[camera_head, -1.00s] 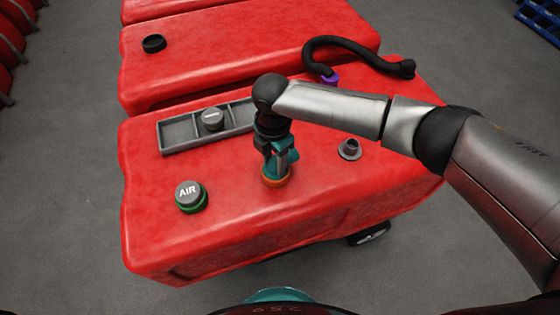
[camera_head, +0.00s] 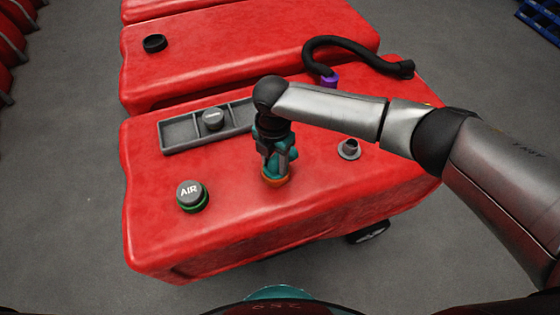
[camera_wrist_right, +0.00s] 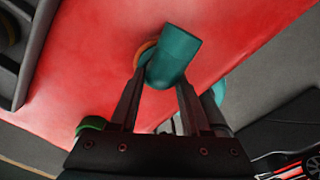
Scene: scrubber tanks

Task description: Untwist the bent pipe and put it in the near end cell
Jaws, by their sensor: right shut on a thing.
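The teal bent pipe (camera_head: 274,165) stands on an orange ring (camera_head: 275,182) on top of the nearest red tank. My right gripper (camera_head: 273,150) comes down on it from above and is shut on it. The right wrist view shows the pipe's teal mouth (camera_wrist_right: 175,57) between the two fingers. The grey tray (camera_head: 182,150) lies behind and left of the pipe. Its left end cell (camera_head: 180,134) is empty, and a grey round cap (camera_head: 212,119) sits in its middle cell. My arm partly hides the tray's right end. My left gripper is out of view.
A grey AIR cap on a green ring (camera_head: 191,196) stands left of the pipe. A small grey port (camera_head: 349,149) is to its right. A black hose (camera_head: 340,42) with a purple collar (camera_head: 330,79) lies behind my arm. Another red tank (camera_head: 230,48) is behind.

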